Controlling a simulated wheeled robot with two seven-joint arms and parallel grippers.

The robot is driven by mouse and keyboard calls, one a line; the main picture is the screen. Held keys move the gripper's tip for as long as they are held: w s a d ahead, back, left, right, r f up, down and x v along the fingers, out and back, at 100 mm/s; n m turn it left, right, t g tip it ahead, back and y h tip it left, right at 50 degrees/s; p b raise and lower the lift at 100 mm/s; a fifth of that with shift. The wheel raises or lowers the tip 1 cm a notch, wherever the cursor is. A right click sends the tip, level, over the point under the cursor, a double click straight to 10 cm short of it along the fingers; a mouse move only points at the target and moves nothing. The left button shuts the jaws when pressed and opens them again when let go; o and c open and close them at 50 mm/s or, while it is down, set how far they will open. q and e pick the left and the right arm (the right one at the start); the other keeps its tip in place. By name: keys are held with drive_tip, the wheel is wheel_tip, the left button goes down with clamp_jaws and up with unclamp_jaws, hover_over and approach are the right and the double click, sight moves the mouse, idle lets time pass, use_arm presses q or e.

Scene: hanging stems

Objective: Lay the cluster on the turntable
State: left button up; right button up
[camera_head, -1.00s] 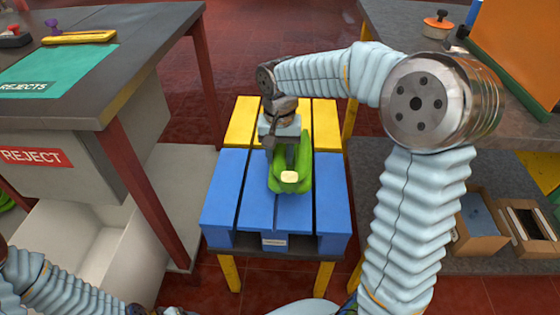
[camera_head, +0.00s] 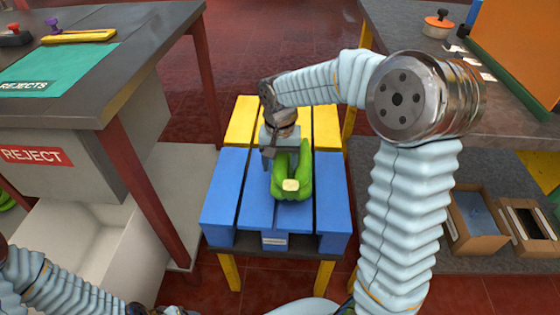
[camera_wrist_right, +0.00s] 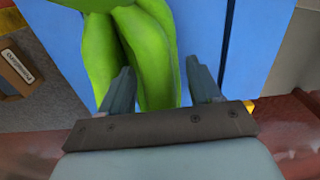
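The cluster is a bunch of green bananas (camera_head: 292,172) with a pale cut end facing me. It is over the blue slats of a blue-and-yellow slatted stand (camera_head: 229,200); I cannot tell whether it touches them. No separate round turntable is visible. My right gripper (camera_head: 272,158) is at the cluster's far left side. In the right wrist view its fingers (camera_wrist_right: 160,85) are spread on either side of the green bananas (camera_wrist_right: 145,50), with a thin gap seeming to show by the right finger. Whether they grip is unclear. My left gripper is out of view.
A dark table with a green rejects mat (camera_head: 60,70) stands at left, with a REJECT-marked box (camera_head: 35,156) below. A bench (camera_head: 490,120) at right holds an orange panel (camera_head: 525,45). Open cardboard boxes (camera_head: 478,220) sit low at right. Front blue slats are clear.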

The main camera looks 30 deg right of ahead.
wheel_tip(320, 180, up, 14)
drive_tip(key=shift+d+p, duration=0.3)
drive_tip(key=shift+p, duration=0.15)
